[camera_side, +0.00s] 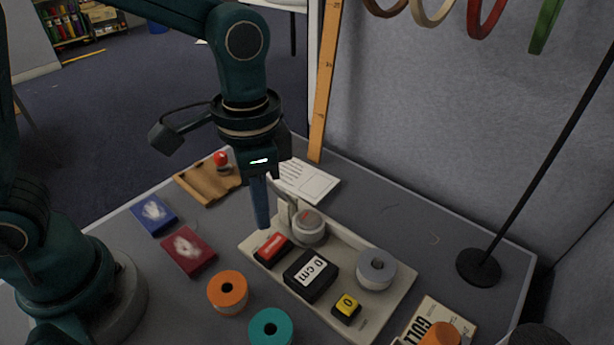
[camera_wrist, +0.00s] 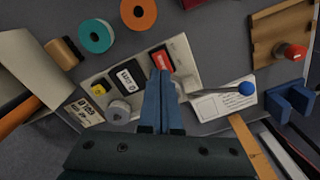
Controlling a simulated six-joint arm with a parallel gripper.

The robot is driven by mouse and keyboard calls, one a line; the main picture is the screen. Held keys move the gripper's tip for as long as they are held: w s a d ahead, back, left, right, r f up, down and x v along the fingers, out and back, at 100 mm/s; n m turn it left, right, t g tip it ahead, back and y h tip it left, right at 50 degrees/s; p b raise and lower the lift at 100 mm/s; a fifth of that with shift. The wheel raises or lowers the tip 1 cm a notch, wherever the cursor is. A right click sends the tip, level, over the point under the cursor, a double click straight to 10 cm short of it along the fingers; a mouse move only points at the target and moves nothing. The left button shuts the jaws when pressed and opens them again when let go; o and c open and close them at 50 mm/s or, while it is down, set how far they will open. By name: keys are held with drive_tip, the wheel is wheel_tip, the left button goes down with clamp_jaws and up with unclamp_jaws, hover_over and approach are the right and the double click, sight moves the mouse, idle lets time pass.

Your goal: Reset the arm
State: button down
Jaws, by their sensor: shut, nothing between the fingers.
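My gripper (camera_side: 262,222) hangs pointing down over the back left edge of a pale tray (camera_side: 392,312). Its two blue fingers are together with nothing between them. In the wrist view the closed fingers of my gripper (camera_wrist: 161,80) reach in over the tray, beside a red block (camera_wrist: 159,61). In the side view the red block (camera_side: 272,249) lies just below and right of the fingertips. The fingertips look above the tray; I cannot tell the exact gap. The fingers hide part of the tray in the wrist view.
Orange (camera_side: 228,291) and teal (camera_side: 271,328) spools stand in front. A wooden board (camera_side: 207,184) and white card (camera_side: 305,181) lie behind. A lamp stand (camera_side: 478,267) is right.

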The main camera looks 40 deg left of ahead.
drive_tip(key=shift+r, duration=0.5)
drive_tip(key=s+a+r+n+t, duration=0.5)
drive_tip(key=s+a+n, duration=0.1)
drive_tip(key=a, duration=0.3)
drive_tip(key=shift+s+t, duration=0.25)
drive_tip(key=shift+t, duration=0.05)
